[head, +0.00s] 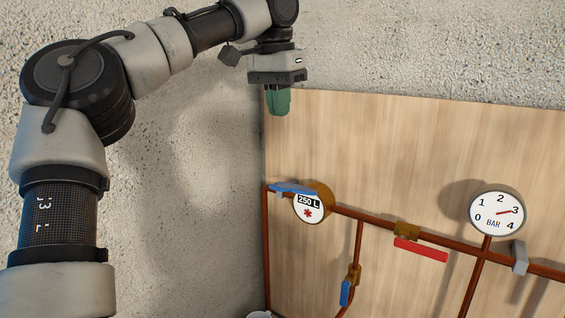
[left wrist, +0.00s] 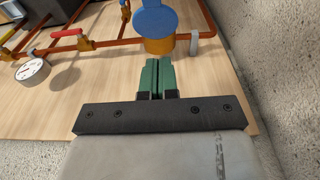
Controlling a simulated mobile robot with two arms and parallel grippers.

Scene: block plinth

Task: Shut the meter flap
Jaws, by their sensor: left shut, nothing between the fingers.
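The water meter (head: 310,206) is a round brass body with a white face reading 250 L, on the copper pipe at the board's left. Its blue flap (head: 292,188) stands open, seen nearly edge-on at the upper left of the face, which is uncovered. In the left wrist view the flap (left wrist: 154,18) is a blue disc by the brass meter body (left wrist: 160,46). My left gripper (head: 278,112) has green fingers, shut and empty, above the meter and apart from the flap. The fingers also show in the left wrist view (left wrist: 155,64). My right gripper is not in view.
A pressure gauge (head: 497,213), a red-handled valve (head: 420,249) and a blue-handled valve (head: 345,293) sit on the copper pipes. A grey bracket (head: 519,257) holds the pipe at right. The wooden board (head: 400,140) is bare above the pipes; a rough wall is at left.

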